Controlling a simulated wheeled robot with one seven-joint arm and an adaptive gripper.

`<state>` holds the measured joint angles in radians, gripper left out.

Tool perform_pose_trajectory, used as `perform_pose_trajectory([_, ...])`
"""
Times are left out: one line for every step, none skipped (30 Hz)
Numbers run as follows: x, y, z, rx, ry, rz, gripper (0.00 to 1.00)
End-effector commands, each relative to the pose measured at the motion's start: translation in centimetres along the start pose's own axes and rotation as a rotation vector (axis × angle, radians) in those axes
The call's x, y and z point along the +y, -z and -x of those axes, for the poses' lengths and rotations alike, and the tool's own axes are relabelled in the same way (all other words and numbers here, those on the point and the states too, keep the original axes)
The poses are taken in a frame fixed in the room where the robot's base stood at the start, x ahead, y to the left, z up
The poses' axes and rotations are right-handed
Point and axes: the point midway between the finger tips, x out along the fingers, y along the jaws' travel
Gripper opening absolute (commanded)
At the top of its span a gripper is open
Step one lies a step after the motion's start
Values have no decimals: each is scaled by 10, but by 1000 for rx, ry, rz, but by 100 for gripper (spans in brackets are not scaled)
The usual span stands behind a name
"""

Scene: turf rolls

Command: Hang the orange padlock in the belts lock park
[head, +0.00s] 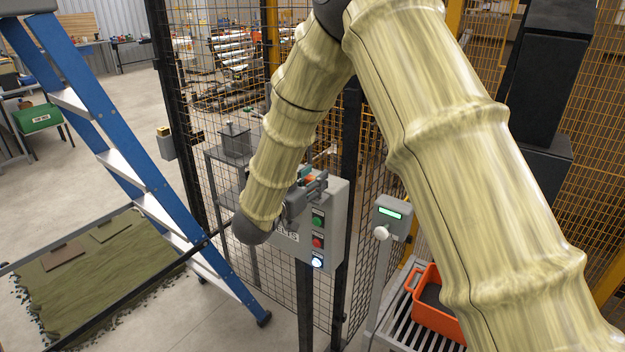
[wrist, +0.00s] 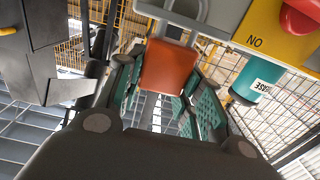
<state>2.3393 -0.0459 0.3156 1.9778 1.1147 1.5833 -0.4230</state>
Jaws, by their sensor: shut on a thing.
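The orange padlock (wrist: 168,66) is between the green-padded fingers of my gripper (wrist: 166,88) in the wrist view. Its grey shackle points up, close under a pale U-shaped holder (wrist: 203,12) on the grey panel. I cannot tell whether shackle and holder are linked. In the head view my gripper (head: 303,192) is at the upper part of the grey box with the partly covered BELTS label (head: 287,236). My arm and gripper hide most of the padlock there.
A teal padlock (wrist: 257,80) hangs right of the orange one, near a yellow plate (wrist: 276,32) with a red button. In the head view, a blue ladder (head: 130,165) stands left and an orange crate (head: 432,308) sits on rollers at right. Mesh fencing is behind.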

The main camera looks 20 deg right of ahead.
Motion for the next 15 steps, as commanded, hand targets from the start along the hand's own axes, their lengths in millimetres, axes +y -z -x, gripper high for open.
perform_pose_trajectory([0, -2, 0, 0, 0, 0, 10])
perform_pose_trajectory([0, -2, 0, 0, 0, 0, 10])
perform_pose_trajectory([0, -3, 0, 0, 0, 0, 10])
perform_pose_trajectory([0, -3, 0, 0, 0, 0, 10])
perform_pose_trajectory([0, -4, 0, 0, 0, 0, 10])
perform_pose_trajectory([0, -5, 0, 0, 0, 0, 10])
perform_pose_trajectory([0, -5, 0, 0, 0, 0, 10])
perform_pose_trajectory([0, -6, 0, 0, 0, 0, 10])
perform_pose_trajectory([0, -6, 0, 0, 0, 0, 10])
perform_pose_trajectory([0, -7, 0, 0, 0, 0, 10])
perform_pose_trajectory([0, -8, 0, 0, 0, 0, 10])
perform_pose_trajectory([0, -8, 0, 0, 0, 0, 10])
perform_pose_trajectory([0, -9, 0, 0, 0, 0, 10])
perform_pose_trajectory([0, -9, 0, 0, 0, 0, 10])
perform_pose_trajectory([0, -10, 0, 0, 0, 0, 10])
